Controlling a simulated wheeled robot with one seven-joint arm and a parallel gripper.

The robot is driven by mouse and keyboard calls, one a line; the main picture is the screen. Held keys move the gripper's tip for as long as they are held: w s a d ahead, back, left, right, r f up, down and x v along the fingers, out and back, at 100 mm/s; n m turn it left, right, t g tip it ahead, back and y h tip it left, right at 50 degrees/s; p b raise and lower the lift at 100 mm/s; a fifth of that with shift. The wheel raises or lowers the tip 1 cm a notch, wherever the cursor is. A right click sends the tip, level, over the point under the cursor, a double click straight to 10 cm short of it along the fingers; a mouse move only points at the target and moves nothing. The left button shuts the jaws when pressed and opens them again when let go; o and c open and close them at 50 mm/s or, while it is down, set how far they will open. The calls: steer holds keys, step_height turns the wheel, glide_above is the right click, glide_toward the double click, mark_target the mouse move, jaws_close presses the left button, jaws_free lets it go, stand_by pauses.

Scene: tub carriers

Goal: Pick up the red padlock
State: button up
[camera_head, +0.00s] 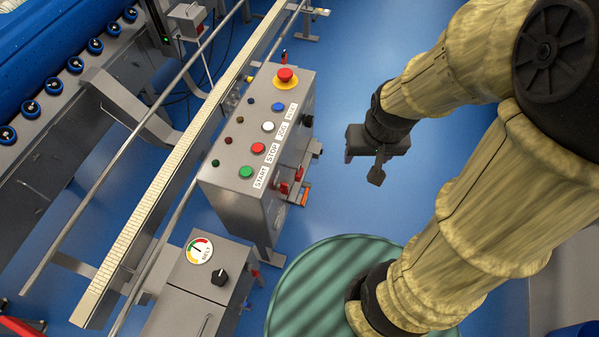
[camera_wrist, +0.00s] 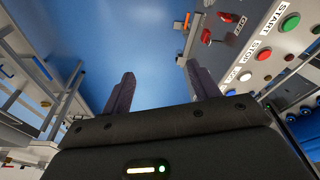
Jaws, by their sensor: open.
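Small red parts show on the side of the grey control box (camera_head: 238,190); I cannot tell for sure which is the padlock. In the head view one red piece (camera_head: 284,188) sits low on that side, beside another (camera_head: 298,174). In the wrist view a small red piece (camera_wrist: 206,36) shows beside a red handle-like part (camera_wrist: 229,17) near a white label. My gripper (camera_head: 368,164) hangs over the blue floor, right of the box and apart from it. In the wrist view its two dark fingers (camera_wrist: 160,76) are spread, with nothing between them.
The box top carries several buttons and a red emergency stop (camera_head: 285,76). A ribbed green drum (camera_head: 310,290) stands below my arm. A grey cabinet with a dial (camera_head: 185,310) is at the bottom left. A conveyor (camera_head: 165,190) runs behind the box. Open floor lies around my gripper.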

mark_target(302, 174)
step_height(302, 174, down, 23)
steer(key=m+g+y+b, duration=0.5)
steer(key=m+y+b, duration=0.15)
steer(key=m, duration=0.45)
steer(key=w+d+f+m+t+y+b, duration=0.2)
steer(key=w+m+t+y+b, duration=0.1)
steer(key=w+m+t+y, duration=0.3)
steer(key=m+t+y, duration=0.2)
steer(key=m+y, duration=0.1)
steer(key=m, duration=0.1)
steer(key=shift+w+d+m, duration=0.15)
steer(key=shift+w+m, duration=0.2)
steer(key=shift+m, duration=0.05)
steer(key=shift+f, duration=0.1)
steer(key=p+x, duration=0.1)
steer(key=x, duration=1.1)
steer(key=shift+f, duration=0.1)
